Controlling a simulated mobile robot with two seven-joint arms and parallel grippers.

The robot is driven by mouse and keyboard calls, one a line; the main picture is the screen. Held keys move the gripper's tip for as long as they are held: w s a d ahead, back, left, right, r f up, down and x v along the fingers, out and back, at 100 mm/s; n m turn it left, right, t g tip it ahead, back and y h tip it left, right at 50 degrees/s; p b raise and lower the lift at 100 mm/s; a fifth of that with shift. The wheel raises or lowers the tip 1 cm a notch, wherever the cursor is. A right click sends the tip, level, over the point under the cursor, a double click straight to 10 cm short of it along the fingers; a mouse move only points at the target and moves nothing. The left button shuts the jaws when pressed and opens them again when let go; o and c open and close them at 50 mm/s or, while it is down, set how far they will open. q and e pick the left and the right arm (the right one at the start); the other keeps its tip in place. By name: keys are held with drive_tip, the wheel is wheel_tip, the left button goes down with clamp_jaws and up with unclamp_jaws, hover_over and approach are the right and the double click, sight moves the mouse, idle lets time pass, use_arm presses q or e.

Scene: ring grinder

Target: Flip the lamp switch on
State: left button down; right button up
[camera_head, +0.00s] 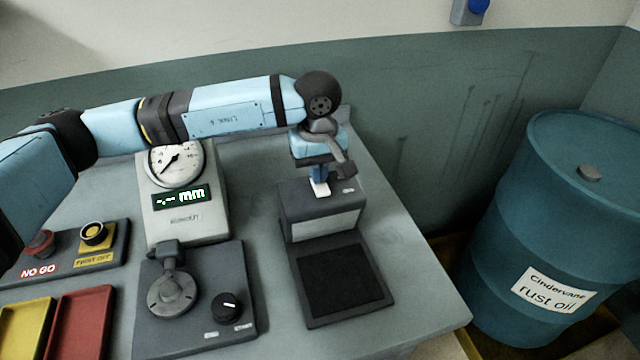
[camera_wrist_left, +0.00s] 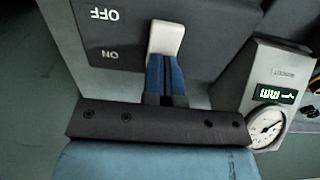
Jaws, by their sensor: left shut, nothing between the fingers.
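The lamp box (camera_head: 320,212) is a dark grey housing with a pale front panel, towards the back right of the bench. Its white switch (camera_head: 320,188) is on top; it also shows in the left wrist view (camera_wrist_left: 166,38), beside upside-down OFF and ON labels (camera_wrist_left: 105,35). I cannot tell which way the switch is set. My left gripper (camera_head: 318,178) points down at the switch from above. Its blue fingers (camera_wrist_left: 165,72) are shut and empty, with their tips at or very near the switch; contact is unclear. My right gripper is not in view.
Left of the lamp stands a gauge with a dial and display (camera_head: 180,198). A grinder unit with a knob (camera_head: 195,300), a button box (camera_head: 75,250) and yellow and red trays lie further left. A dark pad (camera_head: 343,280) lies before the lamp. A blue barrel (camera_head: 550,220) stands right.

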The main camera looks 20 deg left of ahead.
use_arm(q)
drive_tip(key=shift+r+p, duration=0.95)
drive_tip(key=shift+r, duration=2.45)
